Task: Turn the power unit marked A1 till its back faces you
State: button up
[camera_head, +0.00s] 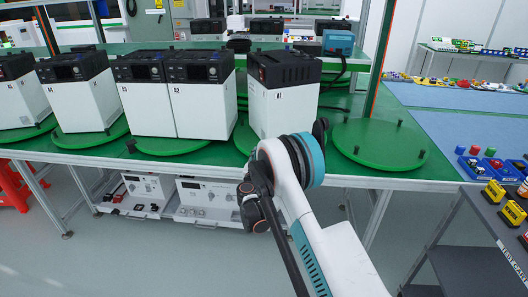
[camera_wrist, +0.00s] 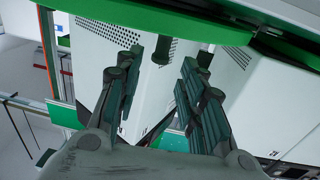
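The power unit marked A1 (camera_head: 284,112) is a white box with a dark top. It stands upright on a green turntable (camera_head: 243,138), turned at an angle compared with its neighbours, with a corner toward me. No screen shows on the sides I see. In the wrist view its white body with vent holes (camera_wrist: 106,34) is seen close up and tilted. My gripper (camera_wrist: 160,95) is open, its two dark fingers apart in front of a corner of the white unit. I cannot tell whether a finger touches it. My arm hides the gripper in the head view.
Unit A2 (camera_head: 203,112) and more units stand in a row to the left, screens facing me. An empty turntable (camera_head: 380,144) with small posts lies to the right. A blue device (camera_head: 338,42) is behind. A dark cart (camera_head: 500,225) stands at front right.

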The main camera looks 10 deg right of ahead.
jog(key=b+x, duration=0.1)
jog(key=x, duration=0.5)
grip_shut()
